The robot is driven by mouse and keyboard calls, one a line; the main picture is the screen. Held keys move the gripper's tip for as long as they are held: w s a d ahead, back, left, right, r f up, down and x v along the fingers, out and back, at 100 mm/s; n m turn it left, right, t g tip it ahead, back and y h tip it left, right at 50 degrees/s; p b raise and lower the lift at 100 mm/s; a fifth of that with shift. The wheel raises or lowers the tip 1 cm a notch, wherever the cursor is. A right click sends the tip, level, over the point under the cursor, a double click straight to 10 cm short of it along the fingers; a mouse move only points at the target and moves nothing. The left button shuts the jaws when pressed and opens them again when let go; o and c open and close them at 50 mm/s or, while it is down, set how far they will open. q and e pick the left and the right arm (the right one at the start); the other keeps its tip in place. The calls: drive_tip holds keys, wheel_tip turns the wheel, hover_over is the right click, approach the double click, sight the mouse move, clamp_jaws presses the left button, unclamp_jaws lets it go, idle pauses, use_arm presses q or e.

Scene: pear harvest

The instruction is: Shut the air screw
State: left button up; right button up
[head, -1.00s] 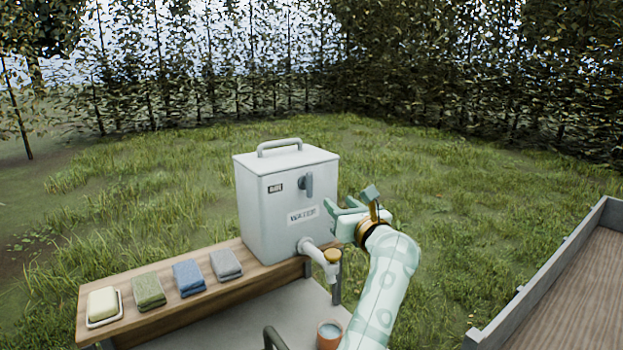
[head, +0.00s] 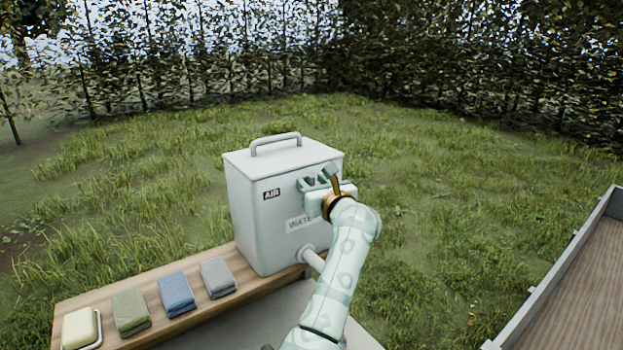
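The air screw (head: 310,182) is a grey knob on the front of the white water box (head: 255,225), right of the AIR label. Only a small dark part of it shows between my fingers; its turn position is hidden. My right gripper is not in view.
The box stands on a wooden bench (head: 255,294) with a grey towel (head: 218,277), a blue towel (head: 177,291), a green towel (head: 131,311) and soap (head: 79,328). My arm partly covers the spout (head: 312,260). A wooden-floored trailer (head: 575,310) is at right.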

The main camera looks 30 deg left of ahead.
use_arm(q)
drive_tip(key=shift+s+d+r, duration=0.1)
drive_tip(key=shift+c, duration=0.7)
clamp_jaws()
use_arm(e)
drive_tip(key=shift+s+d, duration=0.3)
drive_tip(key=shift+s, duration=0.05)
